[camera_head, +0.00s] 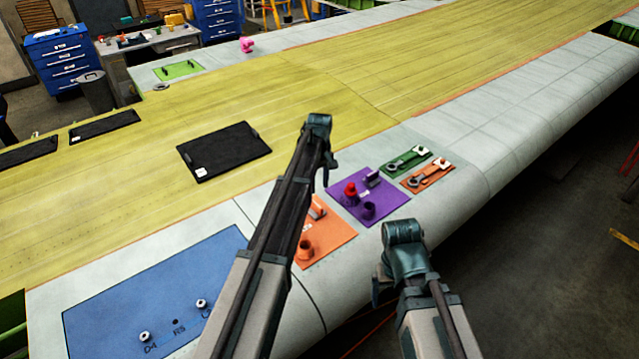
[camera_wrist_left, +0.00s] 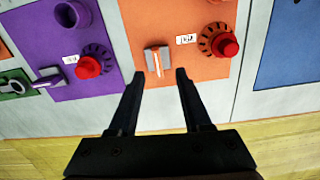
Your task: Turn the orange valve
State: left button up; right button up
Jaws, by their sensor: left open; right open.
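The orange panel (camera_head: 335,238) lies on the wing and is partly hidden by my left arm in the head view. In the left wrist view the orange panel (camera_wrist_left: 200,72) carries the valve (camera_wrist_left: 157,62), a grey block with an orange and white striped handle. The valve also shows beside my arm in the head view (camera_head: 317,208). My left gripper (camera_wrist_left: 161,76) is open and empty, its fingertips on either side of the valve's lower end in the picture; contact cannot be told. In the head view my left gripper (camera_head: 328,175) hangs over the panels. My right gripper (camera_head: 380,285) is in front of the wing edge, fingers barely visible.
On the orange panel is a red knob with a dial (camera_wrist_left: 227,46). A purple panel (camera_head: 368,198) with a red knob and cup sits beside it. Green (camera_head: 407,161) and orange (camera_head: 428,175) lever panels lie farther off. A blue panel (camera_head: 150,290) lies left.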

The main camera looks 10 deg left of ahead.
aim_at(317, 204)
pick_arm(q)
jog(key=shift+w+a+r+n, duration=0.2)
jog(key=shift+w+a+r, duration=0.15)
jog(key=shift+w, duration=0.25)
jog(key=shift+w+a+r+n, duration=0.2)
jog(key=shift+w+a+r, duration=0.05)
jog(key=shift+w+a, duration=0.25)
pick_arm(e)
jog(key=shift+w+r, duration=0.25)
jog(key=shift+r, duration=0.3)
pick_arm(q)
jog(key=shift+f, duration=0.1)
pick_arm(e)
jog(key=shift+f, duration=0.1)
pick_arm(q)
notch_tip(317, 204, down, 14)
jog(key=b, duration=1.3)
jog(key=shift+d+r+b, duration=0.1)
jog(key=shift+r+b, duration=0.1)
jog(key=shift+b, duration=0.1)
pick_arm(e)
notch_tip(317, 204, down, 14)
jog(key=shift+r, duration=0.2)
jog(key=shift+w, duration=0.1)
pick_arm(q)
grip_shut()
